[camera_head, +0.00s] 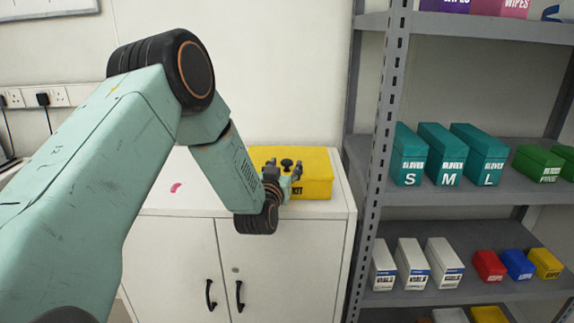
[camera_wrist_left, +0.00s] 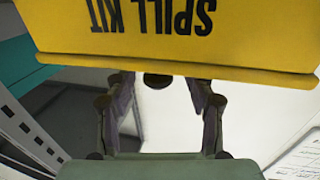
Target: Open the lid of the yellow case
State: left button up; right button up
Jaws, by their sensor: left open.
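The yellow case (camera_head: 318,175) sits on top of a white cabinet, and its lid looks shut. In the left wrist view the case (camera_wrist_left: 150,40) appears upside down with "SPILL KIT" on its side. A black knob (camera_head: 287,163) stands on the lid and also shows in the left wrist view (camera_wrist_left: 157,80). My left gripper (camera_head: 284,172) is open in front of the case, its fingertips on either side of the knob in the picture. I cannot tell whether they touch it. My left forearm and wrist hide the case's left part. My right gripper is not in view.
The white cabinet (camera_head: 290,260) has two doors with black handles. A small pink item (camera_head: 176,187) lies on its top at the left. A grey metal shelf (camera_head: 470,195) with glove boxes and other boxes stands close on the right. A wall is behind.

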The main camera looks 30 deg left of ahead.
pick_arm(q)
jog(key=shift+x, duration=0.8)
jog(key=shift+w+d+r, duration=0.1)
jog(key=shift+w+d, duration=0.05)
jog(key=shift+w, duration=0.05)
jog(key=shift+c, duration=0.3)
grip_shut()
